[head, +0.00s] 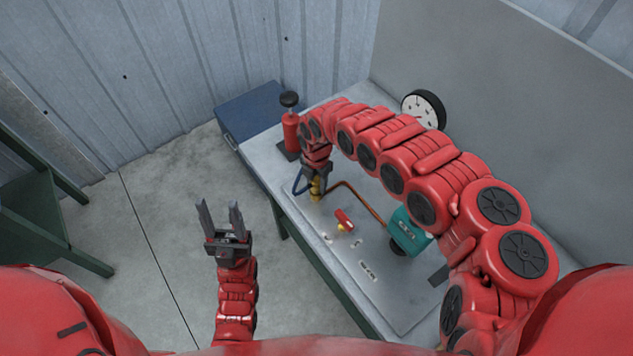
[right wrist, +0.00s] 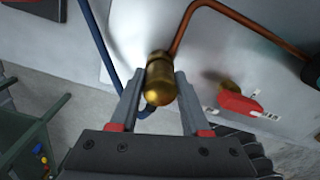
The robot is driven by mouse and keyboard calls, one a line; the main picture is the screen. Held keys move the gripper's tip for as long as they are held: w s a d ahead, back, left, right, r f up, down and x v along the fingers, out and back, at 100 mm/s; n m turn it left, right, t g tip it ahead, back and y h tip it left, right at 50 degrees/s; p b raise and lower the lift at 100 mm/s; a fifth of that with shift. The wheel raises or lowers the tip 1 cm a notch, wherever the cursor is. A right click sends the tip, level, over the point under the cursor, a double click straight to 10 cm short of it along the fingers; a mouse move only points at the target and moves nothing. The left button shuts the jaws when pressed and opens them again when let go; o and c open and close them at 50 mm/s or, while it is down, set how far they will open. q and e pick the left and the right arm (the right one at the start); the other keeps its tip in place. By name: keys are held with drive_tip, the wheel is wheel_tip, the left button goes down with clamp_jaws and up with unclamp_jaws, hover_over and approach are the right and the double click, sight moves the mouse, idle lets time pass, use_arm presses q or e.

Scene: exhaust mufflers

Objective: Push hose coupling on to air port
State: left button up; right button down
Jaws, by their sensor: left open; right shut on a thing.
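My right gripper (head: 315,196) is over the grey bench top, with its fingers shut on a brass fitting (right wrist: 160,84). In the right wrist view the fitting is a short cylinder with a rounded near end, between the two fingers. A blue hose (right wrist: 100,40) runs down beside the left finger and curves behind the fitting. Where the hose ends is hidden, and I cannot tell coupling from port here. A copper pipe (right wrist: 240,18) starts close behind the fitting and bends right. My left gripper (head: 219,208) is open and empty, over the floor left of the bench.
A red-handled brass valve (head: 343,221) stands right of my right gripper. A blue chest (head: 258,105) stands behind the bench. A green table (head: 35,205) is at left.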

drive_tip(key=shift+f, duration=0.3)
drive_tip(key=shift+c, duration=1.5)
unclamp_jaws()
wheel_tip(320, 180, up, 9)
drive_tip(key=b, duration=0.2)
drive_tip(key=shift+w+d+b, duration=0.15)
drive_tip(key=shift+b, duration=0.15)
wheel_tip(320, 180, up, 8)
drive_tip(key=p, duration=0.5)
drive_tip(key=shift+r, duration=0.25)
